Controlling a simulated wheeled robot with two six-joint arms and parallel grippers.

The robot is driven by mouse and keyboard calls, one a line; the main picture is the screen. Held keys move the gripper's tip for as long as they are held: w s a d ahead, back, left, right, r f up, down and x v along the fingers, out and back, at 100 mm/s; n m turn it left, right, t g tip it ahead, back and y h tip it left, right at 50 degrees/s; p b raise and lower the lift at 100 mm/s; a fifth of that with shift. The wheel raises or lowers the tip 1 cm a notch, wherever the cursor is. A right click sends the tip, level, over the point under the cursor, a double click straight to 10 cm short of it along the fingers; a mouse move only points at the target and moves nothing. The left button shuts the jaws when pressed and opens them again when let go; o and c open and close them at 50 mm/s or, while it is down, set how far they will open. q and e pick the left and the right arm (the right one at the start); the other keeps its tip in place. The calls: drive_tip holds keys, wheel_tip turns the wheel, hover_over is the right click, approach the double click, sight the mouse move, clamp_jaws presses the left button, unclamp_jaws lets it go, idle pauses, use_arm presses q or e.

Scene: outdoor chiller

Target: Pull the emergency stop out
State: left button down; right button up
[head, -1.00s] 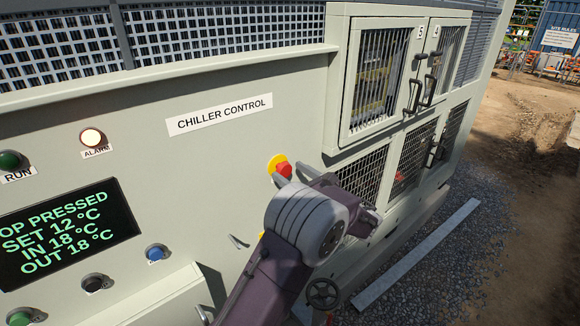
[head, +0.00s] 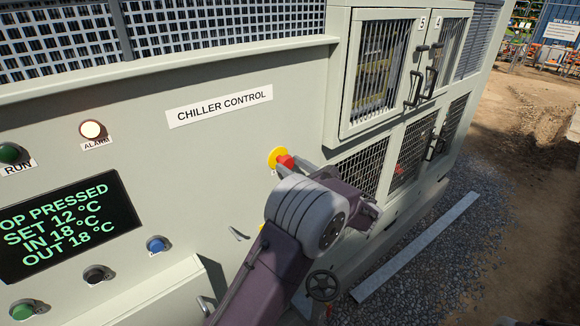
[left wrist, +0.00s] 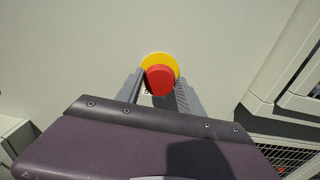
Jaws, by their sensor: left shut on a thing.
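In the left wrist view the red button (left wrist: 160,80) stands in front of the yellow plate (left wrist: 160,60). My left gripper (head: 288,168) reaches it from below right and is shut on the red button, with one finger on each side in the left wrist view (left wrist: 160,88). Part of the button's sides is hidden by the fingers. My right gripper is not in view.
The display (head: 66,228) reads "OP PRESSED", cut off at the left, and the alarm lamp (head: 93,130) looks pale and lit. Caged doors (head: 385,75) with black handles are right of the button. A black handwheel (head: 322,285) is below my arm.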

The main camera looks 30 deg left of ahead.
use_arm(q)
drive_tip(key=c, duration=0.9)
unclamp_jaws()
drive_tip(key=shift+o, duration=0.8)
drive_tip(key=shift+d+r, duration=0.1)
drive_tip(key=shift+d, duration=0.05)
drive_tip(key=shift+s+d, duration=0.1)
drive_tip(key=b+v, duration=0.3)
drive_tip(key=v, duration=0.6)
drive_tip(key=shift+b, duration=0.35)
